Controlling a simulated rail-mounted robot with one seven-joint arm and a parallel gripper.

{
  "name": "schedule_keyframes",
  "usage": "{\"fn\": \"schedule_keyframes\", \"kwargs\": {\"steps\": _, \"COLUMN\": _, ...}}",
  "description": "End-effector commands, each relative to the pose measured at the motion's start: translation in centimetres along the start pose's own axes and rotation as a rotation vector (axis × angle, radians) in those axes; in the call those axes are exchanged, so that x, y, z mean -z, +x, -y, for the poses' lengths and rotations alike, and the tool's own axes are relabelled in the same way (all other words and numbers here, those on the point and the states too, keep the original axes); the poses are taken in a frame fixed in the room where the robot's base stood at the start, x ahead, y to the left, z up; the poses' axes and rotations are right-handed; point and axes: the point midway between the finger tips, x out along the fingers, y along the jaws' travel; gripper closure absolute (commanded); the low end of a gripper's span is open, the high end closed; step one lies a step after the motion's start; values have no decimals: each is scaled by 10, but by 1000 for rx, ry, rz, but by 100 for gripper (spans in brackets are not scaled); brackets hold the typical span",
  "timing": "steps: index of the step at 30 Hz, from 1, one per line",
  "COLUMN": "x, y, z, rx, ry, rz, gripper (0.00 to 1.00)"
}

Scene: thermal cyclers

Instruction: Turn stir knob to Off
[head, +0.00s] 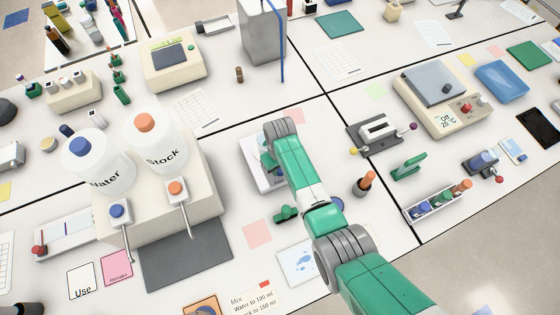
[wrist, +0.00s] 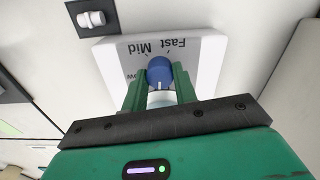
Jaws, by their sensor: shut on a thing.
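The stir knob (wrist: 160,71) is a blue round dial with a white mark on the front of a white stirrer (wrist: 208,52). The dial labels read "Fast" and "Mid", with a partly covered "ow" beside the left finger. The white mark points down in the wrist view, toward my gripper. An Off label is not visible. My gripper (wrist: 160,82) has its two green fingers on either side of the knob, shut on it. In the head view the stirrer (head: 271,184) is partly covered by my arm, and the knob is hidden.
A white bottle labelled Stock (head: 160,150) stands left of the stirrer. A small green object (head: 287,213) and a dark holder with an orange top (head: 366,184) are close to my arm. A pink note (head: 257,233) lies on open bench in front.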

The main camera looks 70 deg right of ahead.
Motion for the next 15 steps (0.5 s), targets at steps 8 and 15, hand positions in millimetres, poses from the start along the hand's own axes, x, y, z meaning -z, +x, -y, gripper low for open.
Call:
{"fn": "schedule_keyframes", "kwargs": {"steps": 8, "x": 0, "y": 0, "z": 0, "rx": 0, "ry": -96, "rz": 1, "gripper": 95}}
{"fn": "schedule_keyframes", "kwargs": {"steps": 15, "x": 0, "y": 0, "z": 0, "rx": 0, "ry": -123, "rz": 1, "gripper": 95}}
